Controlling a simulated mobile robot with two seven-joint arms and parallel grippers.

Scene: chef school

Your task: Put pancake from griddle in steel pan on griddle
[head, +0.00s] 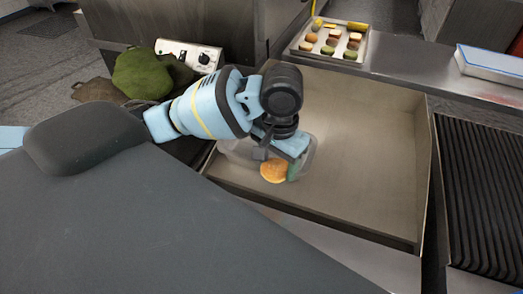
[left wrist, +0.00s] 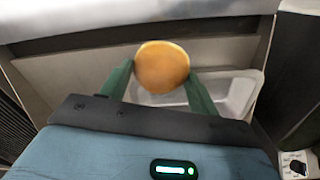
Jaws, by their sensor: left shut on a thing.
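The pancake (head: 272,172) is a round golden-brown disc. My left gripper (head: 287,164) is shut on it, with the pancake between the green fingertips. In the left wrist view the pancake (left wrist: 162,67) sits between the tips of my left gripper (left wrist: 161,78). The steel pan (left wrist: 238,92) is a pale, shallow tray under and beside the pancake there. In the head view the pan (head: 309,157) is partly hidden behind my left gripper, on the griddle (head: 370,150). I cannot tell whether the pancake touches the pan. My right gripper is not in view.
The griddle has raised walls, and its middle and right are bare. A tray (head: 297,48) of small round foods stands behind it. A ribbed grill (head: 480,190) is at the right. Green cloth-like items (head: 140,73) lie at the back left, beside a control panel with knobs (head: 190,55).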

